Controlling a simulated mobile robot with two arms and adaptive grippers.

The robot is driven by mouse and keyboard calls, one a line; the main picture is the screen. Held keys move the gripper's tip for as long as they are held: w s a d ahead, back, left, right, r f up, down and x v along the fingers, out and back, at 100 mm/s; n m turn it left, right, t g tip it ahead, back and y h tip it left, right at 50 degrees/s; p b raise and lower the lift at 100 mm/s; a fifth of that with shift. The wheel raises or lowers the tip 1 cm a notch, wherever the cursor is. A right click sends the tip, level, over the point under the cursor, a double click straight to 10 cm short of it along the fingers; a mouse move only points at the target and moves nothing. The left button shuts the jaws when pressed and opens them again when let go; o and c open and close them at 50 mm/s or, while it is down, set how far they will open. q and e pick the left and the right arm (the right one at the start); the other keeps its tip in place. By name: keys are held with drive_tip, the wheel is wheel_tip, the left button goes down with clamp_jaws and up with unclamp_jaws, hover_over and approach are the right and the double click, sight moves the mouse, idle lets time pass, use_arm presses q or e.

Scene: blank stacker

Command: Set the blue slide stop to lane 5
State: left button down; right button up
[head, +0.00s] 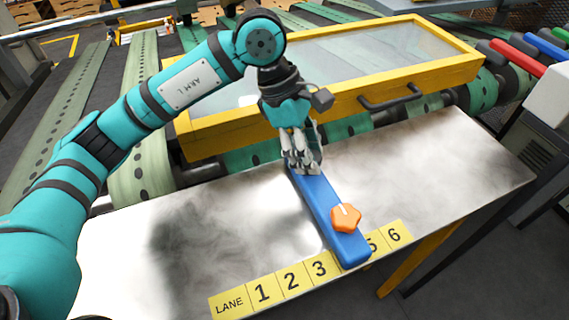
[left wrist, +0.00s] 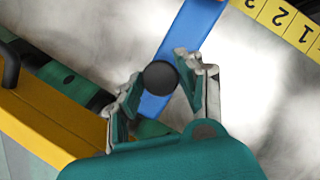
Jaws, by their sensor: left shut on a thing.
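The blue slide stop (head: 318,205) is a long bar lying across the bright metal table. Its near end covers the place between 3 and 5 on the yellow lane strip (head: 262,292) and overlaps the left part of the 5 tile. An orange knob (head: 346,217) sits on the bar's near part. My left gripper (head: 301,168) is at the bar's far end. The right gripper is not in view.
A yellow-framed clear cover (head: 330,110) with a dark handle stands behind the table, over green conveyor belts. The metal table (head: 440,165) is clear on both sides of the bar. Red, blue and green rollers (head: 518,59) lie at the upper right.

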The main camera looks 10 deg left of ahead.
use_arm(q)
drive_tip(key=shift+a, duration=0.2)
drive_tip(key=c, duration=0.8)
unclamp_jaws()
drive_tip(key=shift+c, duration=0.2)
drive_tip(key=v, duration=1.2)
drive_tip(key=shift+d, duration=0.15)
